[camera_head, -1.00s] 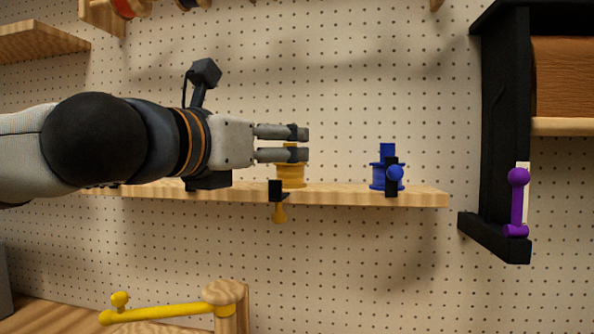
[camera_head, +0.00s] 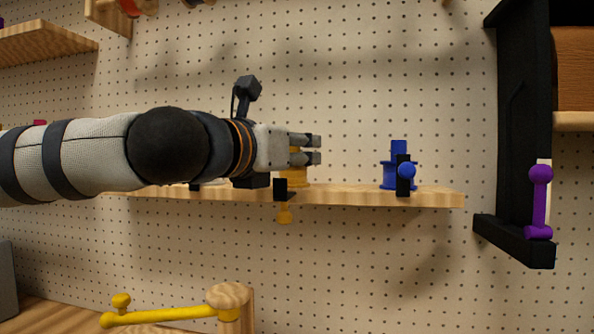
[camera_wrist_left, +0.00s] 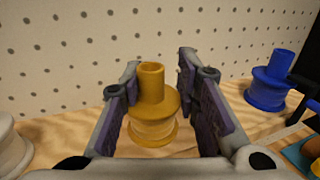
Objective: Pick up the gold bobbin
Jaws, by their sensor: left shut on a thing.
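The gold bobbin (camera_head: 295,180) stands upright on the wooden wall shelf (camera_head: 433,197). My left gripper (camera_head: 313,149) reaches in from the left at the height of the bobbin's upper part, which its fingers mostly hide in the head view. In the left wrist view the gold bobbin (camera_wrist_left: 153,127) sits between the two fingers (camera_wrist_left: 157,85), with its narrow top neck and flange showing. The left gripper is shut on the bobbin. I cannot see a clear gap between bobbin and shelf. My right gripper is not in view.
A blue bobbin (camera_head: 399,176) stands farther right on the shelf, behind a black clip with a blue knob (camera_head: 407,170). A white bobbin (camera_wrist_left: 10,150) is at left in the wrist view. A black frame with a purple handle (camera_head: 539,202) is at right. A yellow lever (camera_head: 165,315) is below.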

